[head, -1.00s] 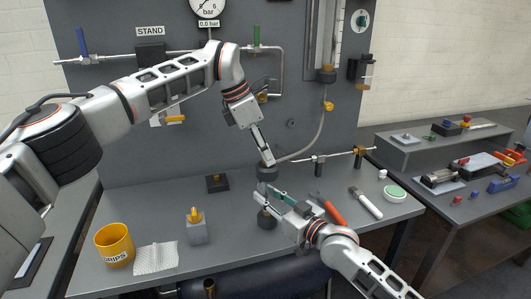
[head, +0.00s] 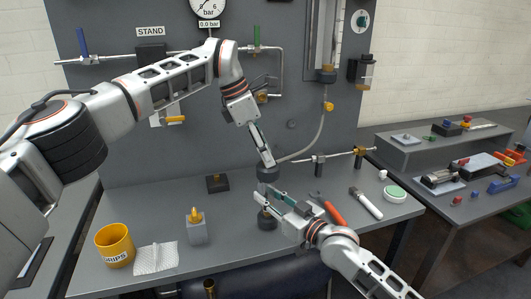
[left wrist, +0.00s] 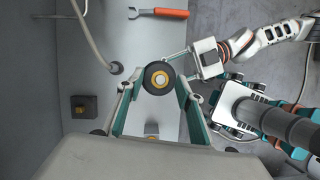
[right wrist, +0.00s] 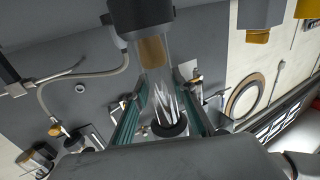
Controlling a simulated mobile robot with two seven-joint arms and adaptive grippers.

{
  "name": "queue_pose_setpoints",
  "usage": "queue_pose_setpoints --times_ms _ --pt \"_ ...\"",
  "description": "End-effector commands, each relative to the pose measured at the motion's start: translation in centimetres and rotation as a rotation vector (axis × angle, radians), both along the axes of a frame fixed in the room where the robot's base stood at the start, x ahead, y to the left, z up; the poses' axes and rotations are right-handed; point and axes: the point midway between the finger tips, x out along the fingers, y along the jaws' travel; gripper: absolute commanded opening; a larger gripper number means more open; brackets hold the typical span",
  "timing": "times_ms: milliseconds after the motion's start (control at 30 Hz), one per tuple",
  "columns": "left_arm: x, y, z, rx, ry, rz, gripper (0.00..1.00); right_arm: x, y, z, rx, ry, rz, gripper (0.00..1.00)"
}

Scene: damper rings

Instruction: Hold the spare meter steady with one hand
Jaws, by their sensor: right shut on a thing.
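The spare meter stands upright on the bench, a clear tube with a black top cap (head: 267,174) and a black foot (head: 267,221). My right gripper (head: 264,200) is shut on its tube. In the right wrist view the clear tube (right wrist: 163,85) runs between the two fingers, with a brass-coloured part inside. My left gripper (head: 266,161) points down at the top cap. In the left wrist view the round cap (left wrist: 148,79) with its brass centre shows between the spread fingertips. I cannot tell whether they touch it.
A yellow cup (head: 113,246), bubble wrap (head: 156,258) and a grey block with a brass fitting (head: 197,232) lie at left. A red-handled wrench (head: 333,212), a white-handled tool (head: 366,203) and a green-topped tin (head: 395,193) lie at right. A hose (head: 318,140) hangs behind.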

Motion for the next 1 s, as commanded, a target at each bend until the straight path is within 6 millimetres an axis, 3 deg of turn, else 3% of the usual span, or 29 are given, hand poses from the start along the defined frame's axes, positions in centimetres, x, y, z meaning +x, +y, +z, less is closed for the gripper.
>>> queue_pose_setpoints --times_ms 767,1000 --pt "-0.1 0.6 1.5 0.0 0.0 0.001 0.36 0.0 0.0 -0.1 -0.001 0.001 0.0 0.0" --pt "-0.2 1.4 3.4 0.0 -0.001 0.002 0.36 0.0 0.0 -0.1 -0.001 0.001 0.0 0.0"
